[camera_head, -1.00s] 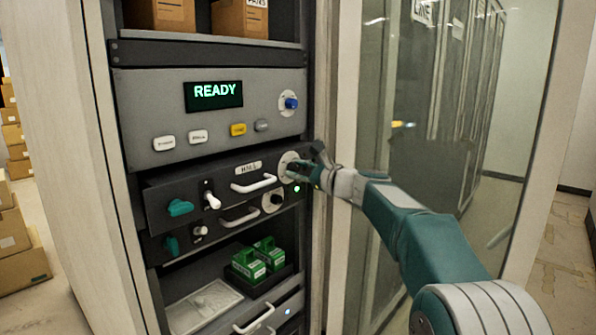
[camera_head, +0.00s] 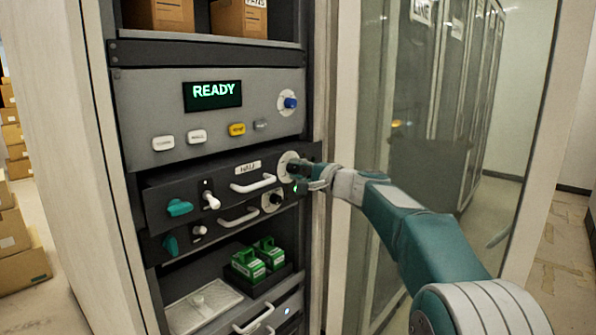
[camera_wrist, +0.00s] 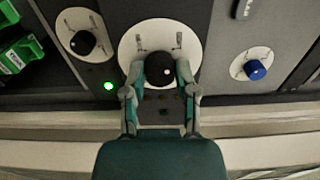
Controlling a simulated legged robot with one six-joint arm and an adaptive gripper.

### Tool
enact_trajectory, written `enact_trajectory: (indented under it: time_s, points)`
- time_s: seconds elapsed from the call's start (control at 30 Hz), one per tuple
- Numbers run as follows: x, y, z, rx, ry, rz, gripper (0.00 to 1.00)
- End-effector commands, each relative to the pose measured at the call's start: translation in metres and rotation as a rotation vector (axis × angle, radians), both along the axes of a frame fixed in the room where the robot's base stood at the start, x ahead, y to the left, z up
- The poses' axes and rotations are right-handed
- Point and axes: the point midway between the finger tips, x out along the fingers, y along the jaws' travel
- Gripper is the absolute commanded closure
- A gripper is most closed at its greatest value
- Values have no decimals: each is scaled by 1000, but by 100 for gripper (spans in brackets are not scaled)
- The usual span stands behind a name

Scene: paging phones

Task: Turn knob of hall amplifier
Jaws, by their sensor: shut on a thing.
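The hall amplifier (camera_head: 222,187) is a dark rack unit with a HALL label, a white handle and a teal switch. Its black knob (camera_wrist: 160,69) sits on a round white dial (camera_wrist: 131,44) at the unit's right end; in the head view the dial (camera_head: 286,160) is partly hidden by my gripper. My gripper (camera_head: 303,176) reaches in from the right. In the wrist view its two fingers (camera_wrist: 160,83) stand on either side of the knob and are shut on it. A green light (camera_wrist: 109,86) glows beside the dial.
A second, similar unit with a black knob (camera_head: 272,202) lies just below. Above is a grey panel with a READY display (camera_head: 213,95) and a blue knob (camera_head: 290,102). A glass door (camera_head: 415,150) stands open to the right, beside my arm.

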Motion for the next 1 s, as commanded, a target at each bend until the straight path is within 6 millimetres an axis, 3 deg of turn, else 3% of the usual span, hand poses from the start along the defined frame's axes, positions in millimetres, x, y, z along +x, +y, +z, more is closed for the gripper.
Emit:
enact_trajectory:
  time_s: [1.0]
  points:
    - [2,1,-11,-598,-749,9,100]
